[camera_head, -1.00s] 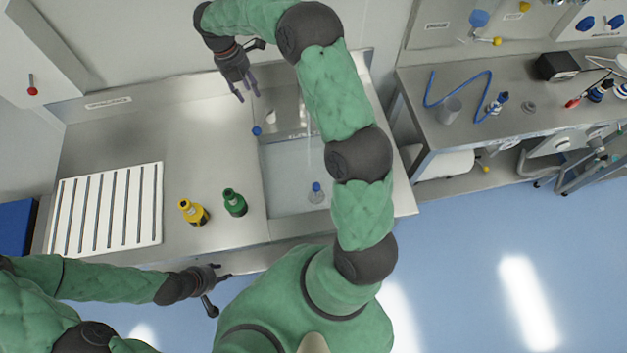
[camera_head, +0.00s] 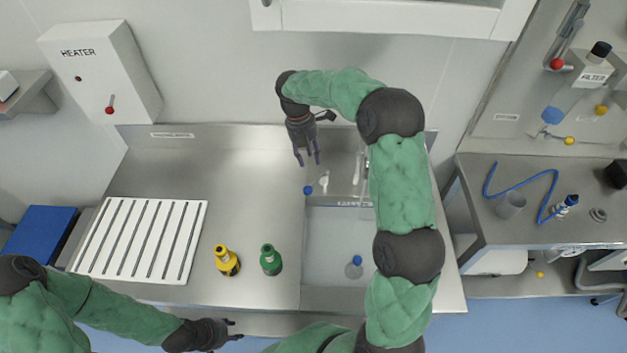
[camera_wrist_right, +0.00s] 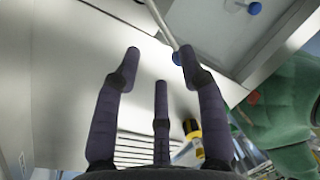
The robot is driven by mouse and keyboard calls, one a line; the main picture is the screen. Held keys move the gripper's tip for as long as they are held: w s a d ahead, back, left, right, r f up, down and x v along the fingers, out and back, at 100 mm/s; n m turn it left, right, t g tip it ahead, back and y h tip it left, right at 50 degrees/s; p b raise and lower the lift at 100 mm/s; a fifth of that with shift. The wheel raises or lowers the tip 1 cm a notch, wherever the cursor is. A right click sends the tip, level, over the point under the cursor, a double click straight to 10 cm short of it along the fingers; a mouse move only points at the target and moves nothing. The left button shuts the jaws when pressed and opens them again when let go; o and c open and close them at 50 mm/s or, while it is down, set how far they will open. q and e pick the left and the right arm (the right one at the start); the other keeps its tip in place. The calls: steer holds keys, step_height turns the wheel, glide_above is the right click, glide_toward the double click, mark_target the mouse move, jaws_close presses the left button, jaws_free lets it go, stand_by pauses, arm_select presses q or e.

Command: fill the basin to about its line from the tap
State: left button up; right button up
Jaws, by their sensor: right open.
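The sink basin (camera_head: 325,285) is set into the right part of the steel counter. Its front part looks pale; I cannot make out a water level or a fill line. A thin lever with a blue knob (camera_head: 308,190) stands at its back left; the knob also shows in the right wrist view (camera_wrist_right: 178,58). A thin pale vertical streak shows near the back of the basin, partly beside my arm. My right gripper (camera_head: 308,160) is open and empty, just behind the knob and apart from it. My left gripper (camera_head: 234,330) is open and empty at the counter's front edge.
A blue-capped clear bottle (camera_head: 354,267) is in the basin. Yellow (camera_head: 227,260) and green (camera_head: 271,260) bottles stand left of it, beside a slotted white drainboard (camera_head: 142,240). A heater box (camera_head: 100,72) hangs at back left. The counter's middle is clear.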

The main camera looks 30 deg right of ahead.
steer(key=f, duration=0.3)
steer(key=s+f, duration=0.1)
steer(key=f, duration=0.2)
steer(key=d+f+b, duration=0.1)
steer(key=f, duration=0.2)
steer(key=shift+s, duration=0.3)
jaws_close()
